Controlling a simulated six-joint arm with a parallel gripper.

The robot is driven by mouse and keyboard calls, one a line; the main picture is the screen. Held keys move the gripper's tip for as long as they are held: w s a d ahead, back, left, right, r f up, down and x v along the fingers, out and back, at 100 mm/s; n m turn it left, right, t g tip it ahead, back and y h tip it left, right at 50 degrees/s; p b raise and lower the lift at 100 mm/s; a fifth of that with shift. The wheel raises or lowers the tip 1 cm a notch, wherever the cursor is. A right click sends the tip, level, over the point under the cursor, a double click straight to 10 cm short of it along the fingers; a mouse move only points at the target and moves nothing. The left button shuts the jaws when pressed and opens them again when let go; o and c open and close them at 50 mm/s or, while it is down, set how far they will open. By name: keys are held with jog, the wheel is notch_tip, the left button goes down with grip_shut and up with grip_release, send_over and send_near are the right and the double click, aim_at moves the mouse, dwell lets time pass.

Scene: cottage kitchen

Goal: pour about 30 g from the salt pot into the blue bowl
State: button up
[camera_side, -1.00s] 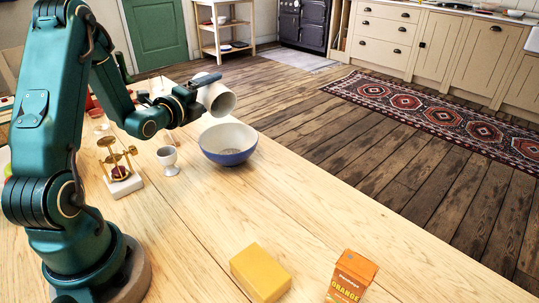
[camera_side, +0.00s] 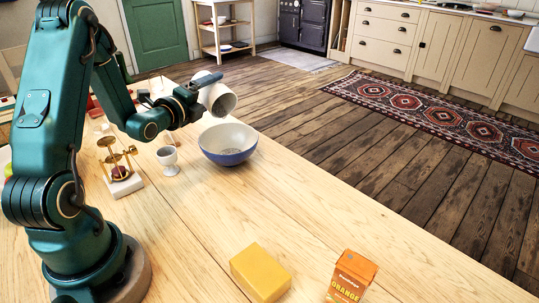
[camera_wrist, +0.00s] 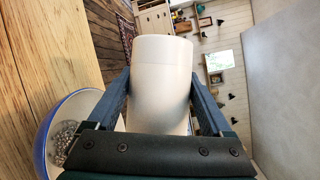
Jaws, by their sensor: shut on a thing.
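The white salt pot (camera_side: 217,97) is in my gripper (camera_side: 196,92), which is shut on its sides. The pot is tipped well over, its mouth facing right and downward, above the far left rim of the blue bowl (camera_side: 226,155). The bowl is blue outside and white inside, and stands upright on the table. In the wrist view the pot (camera_wrist: 163,80) lies between the two fingers (camera_wrist: 162,95). The bowl (camera_wrist: 50,118) shows at lower left with small grey grains in it. No falling stream is clear in either view.
A pale egg cup (camera_side: 168,160) stands left of the bowl, near a brass-armed device on a white base (camera_side: 123,185). A yellow block (camera_side: 260,272) and an orange juice carton (camera_side: 351,277) stand at the front. The table between them and the bowl is clear.

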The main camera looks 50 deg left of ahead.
jog(key=shift+d+r, duration=0.1)
dwell(0.5)
jog(key=shift+a, duration=0.25)
jog(key=n, duration=0.1)
jog(key=a+f+n+h, duration=0.1)
jog(key=shift+a+f+n+g, duration=0.15)
jog(key=shift+f+n+g, duration=0.15)
jog(key=shift+g, duration=0.1)
jog(key=shift+f+n+g+h, duration=0.3)
jog(key=shift+f+n+h, duration=0.1)
jog(key=shift+a, duration=0.1)
